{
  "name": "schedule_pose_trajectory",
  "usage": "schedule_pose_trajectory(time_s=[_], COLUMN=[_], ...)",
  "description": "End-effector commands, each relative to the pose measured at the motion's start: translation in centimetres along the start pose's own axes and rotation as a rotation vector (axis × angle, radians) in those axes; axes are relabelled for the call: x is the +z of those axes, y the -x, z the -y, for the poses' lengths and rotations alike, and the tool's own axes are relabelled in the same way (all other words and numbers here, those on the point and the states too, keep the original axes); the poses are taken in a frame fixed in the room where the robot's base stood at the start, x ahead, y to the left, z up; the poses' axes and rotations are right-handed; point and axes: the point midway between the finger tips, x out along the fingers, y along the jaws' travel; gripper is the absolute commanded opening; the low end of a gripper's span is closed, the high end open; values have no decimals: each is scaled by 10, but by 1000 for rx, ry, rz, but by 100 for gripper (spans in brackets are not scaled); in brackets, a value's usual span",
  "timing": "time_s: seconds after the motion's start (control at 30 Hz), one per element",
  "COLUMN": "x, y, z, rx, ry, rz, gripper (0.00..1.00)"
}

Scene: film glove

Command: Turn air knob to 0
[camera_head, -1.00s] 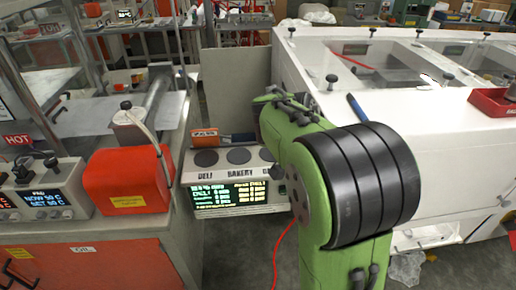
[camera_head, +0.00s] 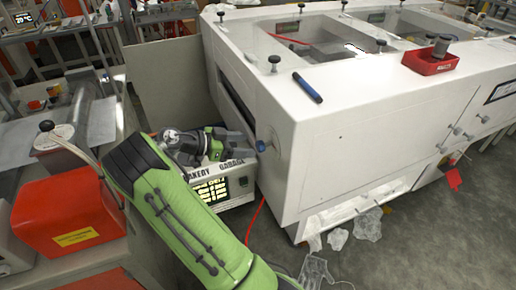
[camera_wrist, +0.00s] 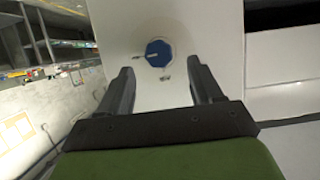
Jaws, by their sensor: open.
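The blue knob (camera_head: 261,146) sits on the end face of the white machine (camera_head: 350,120). It also shows in the wrist view as a blue, many-sided cap (camera_wrist: 158,53) on a white panel, with small dark markings beside it. I take it for the air knob; its label is too small to read. My gripper (camera_wrist: 160,68) is open and empty, with one dark finger on each side below the knob in the wrist view. In the head view my gripper (camera_head: 244,145) points right towards the knob, close to it. I cannot tell whether a finger touches it.
A box marked BAKERY and GARAGE (camera_head: 240,180) stands below my gripper. An orange-red box (camera_head: 70,212) is at the left. A blue pen (camera_head: 307,87) and a red tray (camera_head: 430,62) lie on the machine. Crumpled plastic (camera_head: 338,239) lies on the floor.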

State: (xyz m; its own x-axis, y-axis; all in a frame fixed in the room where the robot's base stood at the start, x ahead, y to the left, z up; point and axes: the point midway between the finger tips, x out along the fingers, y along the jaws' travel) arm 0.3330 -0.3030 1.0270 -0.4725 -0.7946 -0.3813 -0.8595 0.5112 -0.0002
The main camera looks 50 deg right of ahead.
Motion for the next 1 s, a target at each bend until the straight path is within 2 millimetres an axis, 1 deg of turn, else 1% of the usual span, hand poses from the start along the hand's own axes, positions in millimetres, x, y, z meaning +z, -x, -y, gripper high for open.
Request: schedule_pose_trajectory(time_s=[0.03, 0.1, 0.23, 0.3, 0.4, 0.6, 0.93, 1.0], x=[1, 0, 0, 0, 0, 0, 0, 0], y=[-15, -30, -52, -58, -63, -62, -62, -62], z=[-2, -1, -1, 0, 0, 0, 0, 0], rx=[6, 5, 3, 0, 0, -1, -1, -1], ry=[-1, -1, 0, 0, 0, 0, 1, 1], rz=[1, 0, 1, 1, 1, 1, 1, 1], gripper=[65, 65, 65, 65, 65, 65, 14, 14])
